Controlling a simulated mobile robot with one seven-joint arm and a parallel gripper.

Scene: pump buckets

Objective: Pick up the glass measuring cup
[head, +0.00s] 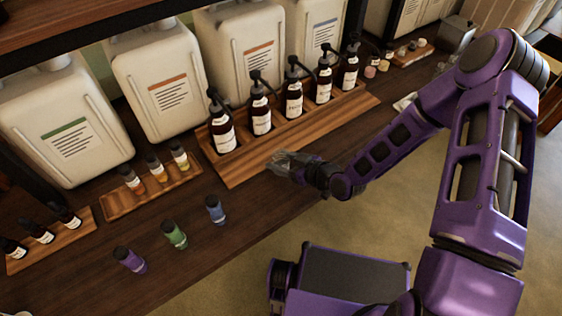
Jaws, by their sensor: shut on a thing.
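The glass measuring cup (284,161) appears as a small, greyish, see-through shape at the front edge of the wooden pump-bottle tray. My gripper (300,172) is shut on it, reaching in from the right. The dark wrist hides part of the cup, and its fingers are hard to make out. I cannot tell whether the cup still touches the counter.
A wooden tray (239,176) with several dark pump bottles stands just behind my gripper. White jugs (155,85) stand at the back.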

